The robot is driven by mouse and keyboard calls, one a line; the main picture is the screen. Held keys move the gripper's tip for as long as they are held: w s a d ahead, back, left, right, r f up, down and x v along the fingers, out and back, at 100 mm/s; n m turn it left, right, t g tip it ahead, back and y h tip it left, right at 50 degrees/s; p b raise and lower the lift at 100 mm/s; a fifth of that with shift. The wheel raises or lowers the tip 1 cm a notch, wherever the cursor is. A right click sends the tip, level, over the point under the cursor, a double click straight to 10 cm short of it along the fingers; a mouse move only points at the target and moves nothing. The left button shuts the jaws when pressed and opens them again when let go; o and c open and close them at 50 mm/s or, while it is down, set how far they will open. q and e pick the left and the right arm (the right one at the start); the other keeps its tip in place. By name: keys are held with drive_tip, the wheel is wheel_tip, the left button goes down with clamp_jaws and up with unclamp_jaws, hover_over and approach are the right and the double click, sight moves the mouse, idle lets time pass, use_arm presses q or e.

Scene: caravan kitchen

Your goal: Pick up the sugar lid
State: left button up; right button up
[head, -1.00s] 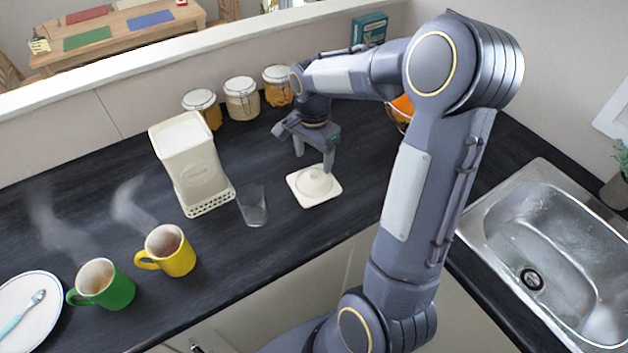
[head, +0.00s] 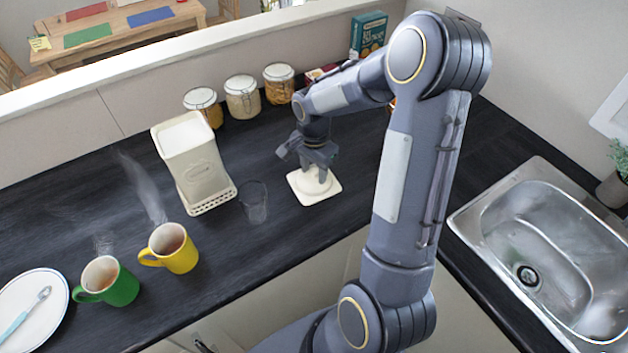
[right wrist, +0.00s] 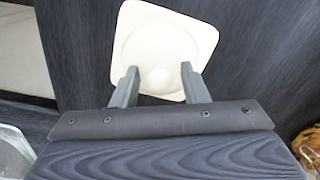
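The sugar lid (head: 331,194), a square cream plate with a round knob, lies flat on the dark counter. It also shows in the right wrist view (right wrist: 197,40), with its knob (right wrist: 158,78) towards me. My right gripper (head: 318,174) is low over the lid, pointing down. In the right wrist view its two fingers (right wrist: 158,80) are open, one on each side of the knob, with a gap on both sides. The open cream sugar canister (head: 195,170), filled with white, stands to the left. My left gripper is not in view.
An empty glass (head: 254,203) stands between canister and lid. A yellow mug (head: 178,258) and a green mug (head: 122,288) steam at the left near a plate (head: 52,318). Several jars (head: 243,104) line the back wall. A sink (head: 550,230) is at the right.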

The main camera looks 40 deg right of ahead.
drive_tip(key=shift+s+f, duration=0.1)
drive_tip(key=c, duration=0.5)
drive_tip(key=shift+s, duration=0.1)
clamp_jaws()
